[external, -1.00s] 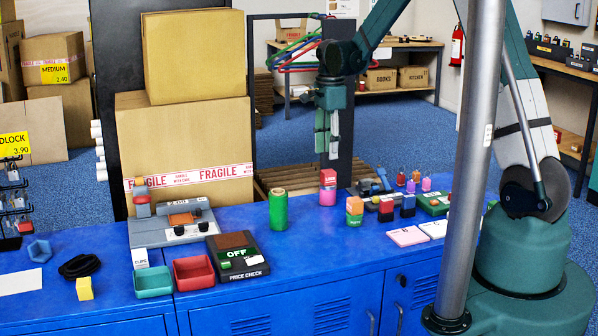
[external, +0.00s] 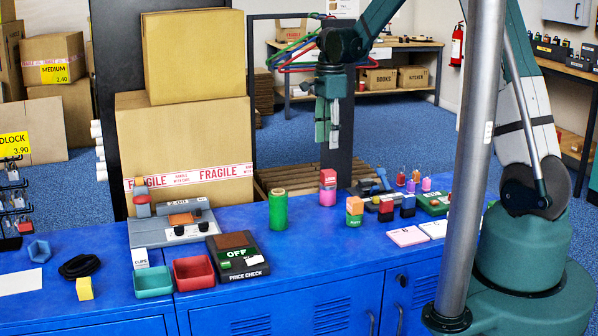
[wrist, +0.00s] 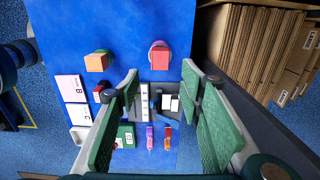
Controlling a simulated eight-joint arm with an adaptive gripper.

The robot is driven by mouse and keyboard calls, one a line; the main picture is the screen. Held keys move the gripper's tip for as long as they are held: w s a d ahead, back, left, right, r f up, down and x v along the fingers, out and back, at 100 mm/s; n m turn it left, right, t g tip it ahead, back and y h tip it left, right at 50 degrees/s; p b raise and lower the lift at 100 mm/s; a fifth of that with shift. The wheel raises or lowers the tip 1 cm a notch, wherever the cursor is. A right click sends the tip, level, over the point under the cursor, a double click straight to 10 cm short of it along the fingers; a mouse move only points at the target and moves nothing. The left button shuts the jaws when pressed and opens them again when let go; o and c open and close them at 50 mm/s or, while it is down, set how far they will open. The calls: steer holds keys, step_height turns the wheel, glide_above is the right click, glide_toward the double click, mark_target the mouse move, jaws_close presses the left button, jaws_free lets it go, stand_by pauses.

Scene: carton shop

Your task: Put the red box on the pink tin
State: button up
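The red box (external: 328,176) sits upright on top of the pink tin (external: 328,197), near the back edge of the blue counter.
A green cylinder (external: 278,211) stands left of the tin. An orange box on a green tin (external: 354,219) stands in front and to the right. Large cartons (external: 185,150) rise at the back left.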

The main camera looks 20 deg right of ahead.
steer(key=s+d+r+n+t, duration=0.4)
steer(key=s+r+n, duration=0.5)
steer(key=s+r, duration=0.85)
steer(key=s+d+n+t, duration=0.1)
steer(key=s+n, duration=0.3)
steer(key=s, duration=0.6)
steer(key=s+d+r+n+t, duration=0.1)
steer(key=s+d+n+t, duration=0.1)
steer(key=s+n, duration=0.3)
steer(key=s+d, duration=0.1)
steer(key=s, duration=0.3)
steer(key=shift+s+d+r, duration=0.15)
steer(key=shift+s+d, duration=0.1)
steer(key=shift+s, duration=0.1)
